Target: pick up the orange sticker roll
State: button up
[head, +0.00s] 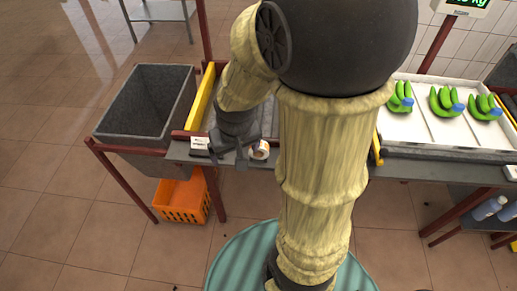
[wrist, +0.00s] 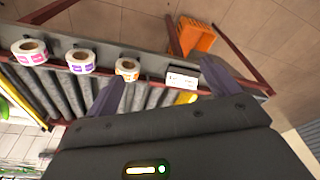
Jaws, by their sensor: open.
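The orange sticker roll (wrist: 128,69), a white roll with orange markings, sits on a dark ledge beside the rollers in the wrist view. It also shows in the head view (head: 260,150), just right of my gripper (head: 238,154) and partly hidden. In the wrist view my gripper (wrist: 162,77) has its fingers spread wide with nothing held between them. The orange roll appears beyond the left finger, near its tip. A purple-marked roll (wrist: 82,62) and a pink-red-marked roll (wrist: 30,52) stand farther left on the same ledge.
A small white label card (wrist: 182,78) lies on the ledge, right of the orange roll; it shows in the head view too (head: 200,143). A grey bin (head: 145,105) stands left, above an orange crate (head: 183,200). A white tray (head: 425,134) with banana bunches is right.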

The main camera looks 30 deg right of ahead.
jog(key=w+d+m+p, duration=0.1)
jog(key=w+d+m, duration=0.1)
jog(key=w+d, duration=0.25)
jog(key=m+g+p, duration=0.2)
jog(key=m, duration=0.2)
send_over(259, 149)
jog(key=w, duration=0.1)
jog(key=shift+d+f, duration=0.15)
jog(key=shift+f, duration=0.6)
notch_tip(259, 149, down, 11)
jog(key=shift+f+p, duration=0.1)
jog(key=shift+p, duration=0.85)
jog(key=shift+f, duration=0.5)
jog(key=shift+w+d+f+p, duration=0.15)
jog(key=shift+f+p, duration=0.4)
jog(key=shift+f, duration=0.75)
jog(key=shift+w+d+f+p, duration=0.1)
jog(key=shift+f+p, duration=0.45)
jog(key=shift+f, duration=0.75)
